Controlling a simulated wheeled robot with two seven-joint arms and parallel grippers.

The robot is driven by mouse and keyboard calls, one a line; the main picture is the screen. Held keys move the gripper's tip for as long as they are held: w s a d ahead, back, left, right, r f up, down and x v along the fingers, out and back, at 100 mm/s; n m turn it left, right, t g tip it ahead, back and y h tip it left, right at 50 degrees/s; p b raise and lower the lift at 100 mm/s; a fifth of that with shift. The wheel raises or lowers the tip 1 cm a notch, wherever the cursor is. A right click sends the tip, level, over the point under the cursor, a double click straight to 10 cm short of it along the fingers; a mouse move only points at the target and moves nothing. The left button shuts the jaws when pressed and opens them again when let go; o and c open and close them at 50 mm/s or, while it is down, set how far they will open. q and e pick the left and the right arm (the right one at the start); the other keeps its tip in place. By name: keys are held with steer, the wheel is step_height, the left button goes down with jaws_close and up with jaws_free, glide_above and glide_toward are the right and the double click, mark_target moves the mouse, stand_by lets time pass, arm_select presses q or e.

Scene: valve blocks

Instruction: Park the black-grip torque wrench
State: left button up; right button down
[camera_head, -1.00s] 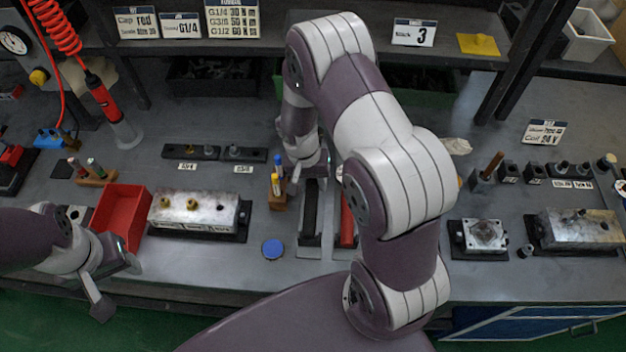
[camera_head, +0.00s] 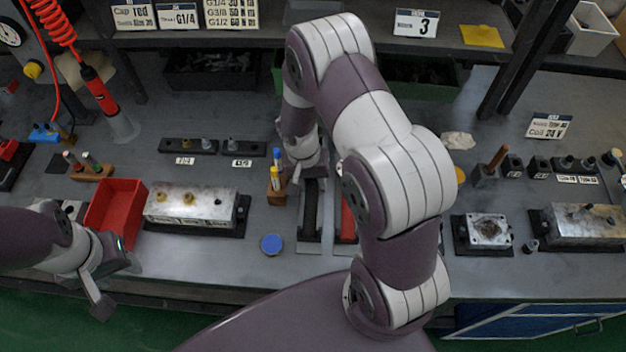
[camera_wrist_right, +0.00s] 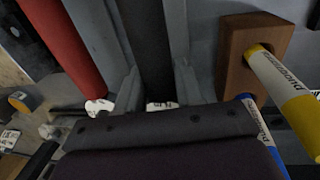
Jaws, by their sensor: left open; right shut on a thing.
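The black-grip torque wrench (camera_head: 310,207) lies lengthwise in a grey channel-shaped cradle on the bench; its black grip (camera_wrist_right: 150,45) also shows in the right wrist view. My right gripper (camera_head: 302,172) is at the far end of this cradle, low over it, and is shut on the wrench. Its fingertips are largely hidden by my arm and the gripper body. A red-grip wrench (camera_head: 347,220) lies in the parallel cradle just to the right, partly behind my right arm; it shows red in the wrist view (camera_wrist_right: 65,40). My left gripper (camera_head: 113,285) is open and empty at the bench's front left.
A wooden block with yellow and blue markers (camera_head: 276,184) stands close left of the cradle. A blue disc (camera_head: 271,245), a red bin (camera_head: 114,211) and a metal valve block (camera_head: 192,207) lie further left. More valve blocks (camera_head: 489,230) stand at the right.

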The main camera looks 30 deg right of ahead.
steer(key=shift+f, duration=0.4)
steer(key=c, duration=0.6)
jaws_free()
steer(key=shift+c, duration=0.2)
step_height(320, 180, up, 13)
steer(key=w+a, duration=0.1)
steer(key=shift+a+f+b, duration=0.15)
steer(key=shift+a+b, duration=0.2)
steer(key=s+a+r+n+t+y, duration=0.1)
steer(key=s+a+r+n+t, duration=0.1)
steer(key=s+n, duration=0.4)
steer(key=s+a+r, duration=0.1)
steer(key=s, duration=0.3)
steer(key=shift+s+a+r+n+y, duration=0.15)
steer(key=shift+a+r+n+y, duration=0.05)
steer(key=shift+a+n+y, duration=0.1)
